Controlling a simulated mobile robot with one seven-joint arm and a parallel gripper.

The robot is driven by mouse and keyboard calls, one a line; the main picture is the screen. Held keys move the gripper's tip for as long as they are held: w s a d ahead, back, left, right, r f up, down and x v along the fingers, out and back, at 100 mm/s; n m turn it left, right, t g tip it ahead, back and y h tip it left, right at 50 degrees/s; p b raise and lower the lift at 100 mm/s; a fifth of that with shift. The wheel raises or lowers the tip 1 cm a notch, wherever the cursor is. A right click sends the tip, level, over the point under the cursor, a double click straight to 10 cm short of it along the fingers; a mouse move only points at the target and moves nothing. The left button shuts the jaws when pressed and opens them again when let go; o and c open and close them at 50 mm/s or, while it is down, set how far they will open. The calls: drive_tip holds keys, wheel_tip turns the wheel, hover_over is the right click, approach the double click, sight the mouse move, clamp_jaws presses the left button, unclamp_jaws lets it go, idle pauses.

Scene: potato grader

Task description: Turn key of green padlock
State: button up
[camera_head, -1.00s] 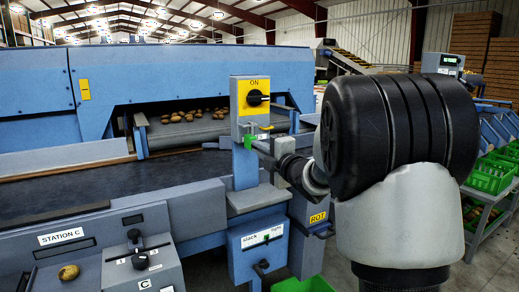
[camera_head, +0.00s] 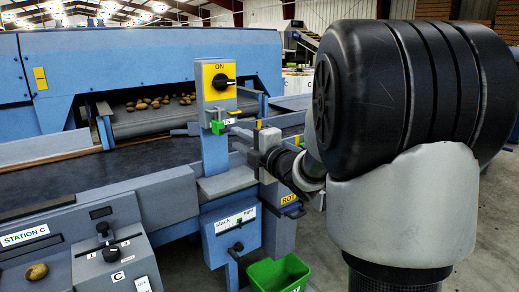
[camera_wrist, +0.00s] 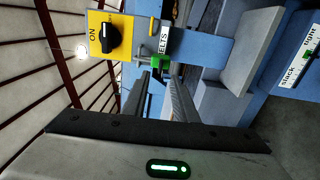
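The green padlock (camera_head: 217,127) hangs on the blue post below a yellow plate with a black switch (camera_head: 220,81) marked ON. In the wrist view the padlock (camera_wrist: 160,64) shows just beyond my fingertips, beside a white tag (camera_wrist: 163,40). I cannot make out its key clearly. My gripper (camera_head: 243,133) is to the right of the padlock, apart from it in the head view. In the wrist view my gripper (camera_wrist: 158,75) has its two fingers spread, with nothing visibly held between them.
A conveyor with potatoes (camera_head: 160,102) lies behind the post. A Station C control panel (camera_head: 105,256) is at lower left. A lever box (camera_head: 231,234) is below the post, and a green bin (camera_head: 278,274) stands on the floor. Open floor shows at right.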

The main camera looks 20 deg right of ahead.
drive_tip(key=v, duration=1)
drive_tip(key=shift+p, duration=0.4)
drive_tip(key=shift+r, duration=0.1)
drive_tip(key=s+d+f+m+g+h, duration=0.3)
drive_tip(key=s+m+h, duration=0.45)
drive_tip(key=m, duration=0.65)
drive_tip(key=s+a+f+m+g+y, duration=0.1)
drive_tip(key=s+a+f+m+g, duration=0.3)
drive_tip(key=s, duration=0.5)
drive_tip(key=s+a+f+m+g+y, duration=0.15)
drive_tip(key=s+a+m+g, duration=0.3)
drive_tip(key=s, duration=0.55)
wheel_tip(320, 180, up, 26)
drive_tip(key=p, duration=2.6)
drive_tip(key=shift+w+a+n+h, duration=0.25)
drive_tip(key=shift+n+h, duration=0.05)
drive_tip(key=shift+n, duration=0.05)
